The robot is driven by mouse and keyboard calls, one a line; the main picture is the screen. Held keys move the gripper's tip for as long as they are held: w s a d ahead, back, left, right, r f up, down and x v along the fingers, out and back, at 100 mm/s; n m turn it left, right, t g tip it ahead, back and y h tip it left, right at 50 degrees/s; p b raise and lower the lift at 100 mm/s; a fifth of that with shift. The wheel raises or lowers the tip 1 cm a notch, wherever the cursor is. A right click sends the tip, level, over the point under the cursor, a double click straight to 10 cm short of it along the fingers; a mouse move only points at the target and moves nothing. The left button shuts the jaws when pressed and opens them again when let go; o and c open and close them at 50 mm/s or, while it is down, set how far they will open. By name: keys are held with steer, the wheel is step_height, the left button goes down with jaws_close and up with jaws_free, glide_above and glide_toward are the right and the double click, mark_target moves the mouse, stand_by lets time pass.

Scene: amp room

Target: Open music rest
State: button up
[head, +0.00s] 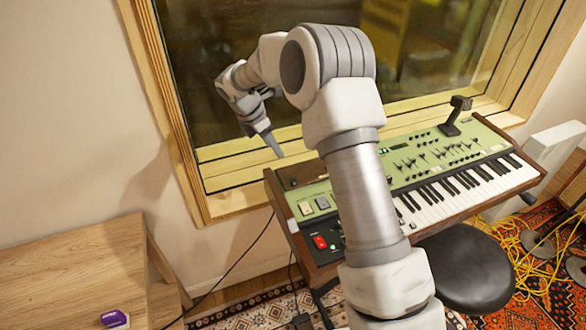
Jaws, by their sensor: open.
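A green-topped keyboard synthesizer (425,157) with wooden ends stands under the window. A small dark bracket (456,115) stands upright on its top panel towards the right; it may be the music rest, but I cannot tell for sure. No other clear music rest shows, and my arm covers part of the panel. My gripper (272,144) is open and points downward in front of the window frame, near the keyboard's back left corner. It appears empty and well to the left of the bracket.
A wooden desk (70,265) stands at the left with a purple object (114,318) on it. A black round stool (467,268) stands before the keyboard. Yellow cables (535,265) lie on the rug at right. The window frame (240,200) rises behind the keyboard.

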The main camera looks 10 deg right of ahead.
mark_target(293, 179)
steer(key=x, duration=1.8)
steer(key=shift+w, duration=0.15)
jaws_close()
stand_by(0.7)
